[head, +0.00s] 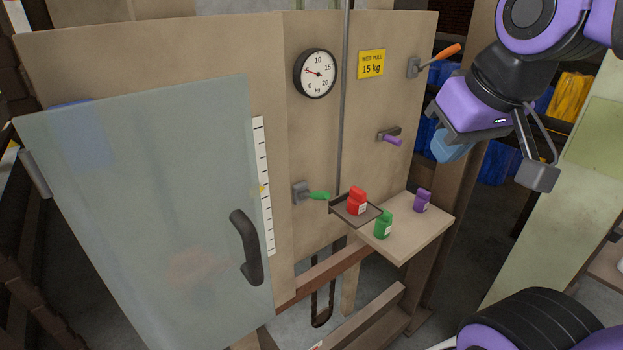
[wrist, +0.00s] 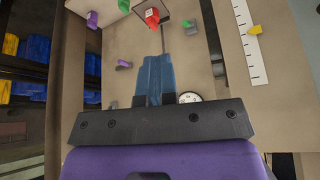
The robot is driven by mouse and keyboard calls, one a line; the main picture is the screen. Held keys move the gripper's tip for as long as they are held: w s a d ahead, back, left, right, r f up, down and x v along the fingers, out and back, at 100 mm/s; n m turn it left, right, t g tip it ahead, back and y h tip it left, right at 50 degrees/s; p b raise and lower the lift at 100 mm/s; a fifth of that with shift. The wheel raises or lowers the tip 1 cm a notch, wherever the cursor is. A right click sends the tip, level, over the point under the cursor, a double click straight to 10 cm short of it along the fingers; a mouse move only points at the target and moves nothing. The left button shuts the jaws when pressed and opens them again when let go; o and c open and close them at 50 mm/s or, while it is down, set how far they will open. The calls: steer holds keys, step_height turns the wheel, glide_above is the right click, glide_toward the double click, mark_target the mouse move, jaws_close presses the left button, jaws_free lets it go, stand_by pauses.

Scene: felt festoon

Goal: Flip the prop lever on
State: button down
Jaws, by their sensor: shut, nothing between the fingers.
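Several levers are mounted on the upright tan board; I see no label that says which is the prop lever. A lever with an orange handle (head: 442,55) is at the upper right and points up and right. A lever with a purple handle (head: 392,140) is below it and points right and slightly down. A lever with a green handle (head: 319,195) is lower left and points right. My gripper (head: 449,148) is right of the purple lever, apart from all levers. Its blue fingers (wrist: 156,62) are shut and empty. The purple lever also shows in the wrist view (wrist: 124,65).
A small shelf (head: 419,233) juts out, with green (head: 383,225) and purple (head: 421,201) weights. A red weight (head: 356,202) sits on a dark tray (head: 338,208). A dial (head: 315,73) and a yellow sign (head: 370,63) are above. A translucent door (head: 150,200) stands left.

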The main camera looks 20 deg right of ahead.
steer(key=shift+d, duration=0.1)
steer(key=shift+w, duration=0.1)
steer(key=n+g, duration=0.4)
steer(key=g, duration=0.1)
glide_above(315, 195)
steer(key=d, duration=0.3)
step_height(315, 195, down, 11)
steer(key=shift+w+a+y, duration=0.1)
steer(key=shift+a+y, duration=0.1)
steer(key=shift+y, duration=0.2)
steer(key=f, duration=0.6)
steer(key=a+f, duration=0.1)
steer(key=f, duration=0.3)
steer(key=shift+w, duration=0.2)
steer(key=shift+d, duration=0.1)
